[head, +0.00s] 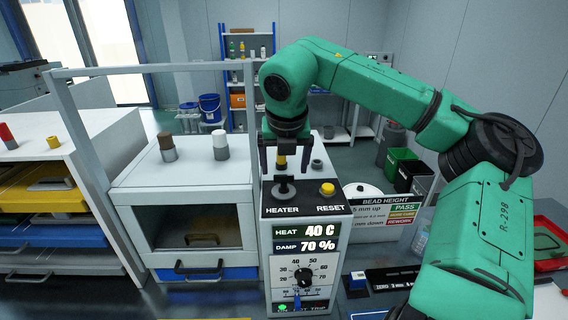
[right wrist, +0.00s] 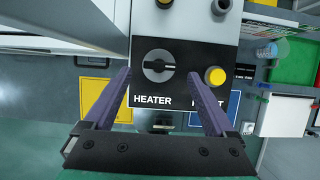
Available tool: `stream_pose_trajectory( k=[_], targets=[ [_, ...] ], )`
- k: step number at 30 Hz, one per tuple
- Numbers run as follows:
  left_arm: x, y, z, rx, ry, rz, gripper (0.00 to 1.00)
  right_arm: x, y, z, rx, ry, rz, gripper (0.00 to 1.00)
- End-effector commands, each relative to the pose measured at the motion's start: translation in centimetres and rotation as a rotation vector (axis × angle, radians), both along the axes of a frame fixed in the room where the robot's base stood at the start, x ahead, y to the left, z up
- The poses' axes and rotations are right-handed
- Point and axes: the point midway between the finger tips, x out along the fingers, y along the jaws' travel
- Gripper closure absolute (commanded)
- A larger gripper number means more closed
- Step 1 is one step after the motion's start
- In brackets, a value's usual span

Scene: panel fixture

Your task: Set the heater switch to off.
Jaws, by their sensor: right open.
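The heater switch (head: 284,189) is a dark round knob above the HEATER label on the black top plate of the grey control box. My right gripper (head: 285,152) is open and empty, pointing down above and slightly behind the switch in the head view. In the right wrist view the right gripper's (right wrist: 159,75) two fingertips lie either side of the knob, with gaps; their height above it is hard to tell. My left gripper is not in view.
The yellow RESET button (head: 327,188) sits just right of the switch. A yellow-topped post (head: 281,161) and a grey post (head: 316,165) stand behind. The display (head: 305,232) reads HEAT 40 C. A white cabinet (head: 180,182) stands left, with a grey frame (head: 87,135) beside it.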

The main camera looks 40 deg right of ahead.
Motion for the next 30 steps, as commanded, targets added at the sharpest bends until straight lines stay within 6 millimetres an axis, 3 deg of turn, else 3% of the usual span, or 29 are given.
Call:
stream_pose_trajectory(
  k=[1,6,13,14,20,30],
  targets=[
    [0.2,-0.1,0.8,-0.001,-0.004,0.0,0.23,0.2,-0.2,-0.6,0.003,0.005,0.001,0.1],
    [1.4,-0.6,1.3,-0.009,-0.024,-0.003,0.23,0.8,-0.7,-2.5,0.0,0.001,0.001,0.1],
    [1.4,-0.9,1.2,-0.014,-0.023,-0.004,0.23,0.9,-0.7,-2.8,0.0,0.0,0.001,0.1],
    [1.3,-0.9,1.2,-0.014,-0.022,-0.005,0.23,0.9,-0.7,-2.8,0.0,0.0,0.001,0.18],
    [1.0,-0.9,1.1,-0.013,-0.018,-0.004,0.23,0.9,-0.8,-2.7,0.0,0.0,0.0,0.94],
    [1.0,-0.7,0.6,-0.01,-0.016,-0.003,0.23,0.9,-0.8,-2.8,-0.002,-0.002,0.036,0.96]
  ],
)
